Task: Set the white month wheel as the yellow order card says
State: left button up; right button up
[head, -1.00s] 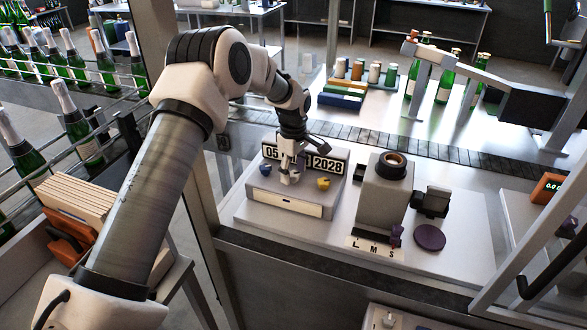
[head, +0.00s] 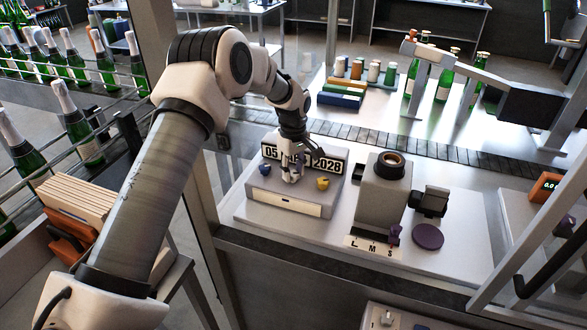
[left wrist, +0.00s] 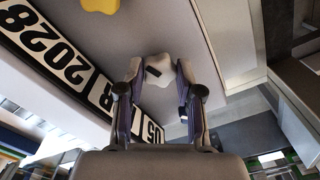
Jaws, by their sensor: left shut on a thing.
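The date stamp box (head: 262,186) stands on the bench with a display (head: 329,166) along its back. It reads 05 at the left and 2028 at the right; the middle month window is mostly behind my gripper. In the left wrist view the display (left wrist: 48,47) shows 2028, a month ending in R, and 05. My left gripper (head: 291,179) points down and is shut on the white month wheel (left wrist: 159,71), between a blue knob (head: 265,169) and a yellow knob (head: 323,183). I cannot make out the yellow order card. My right gripper is not in view.
A grey press (head: 382,200) with a round opening stands right of the box, near an L M S strip (head: 372,248) and a purple disc (head: 428,237). A conveyor (head: 400,148) runs behind. Green bottles (head: 85,135) stand at the left.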

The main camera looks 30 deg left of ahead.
aim_at(293, 173)
pick_arm(q)
jog(key=m, duration=0.6)
jog(key=shift+p, duration=0.35)
jog(key=m, duration=0.6)
jog(key=shift+m, duration=0.4)
jog(key=o, duration=1.2)
jog(key=shift+c, duration=0.2)
jog(key=shift+r, duration=0.1)
notch_tip(293, 173, up, 12)
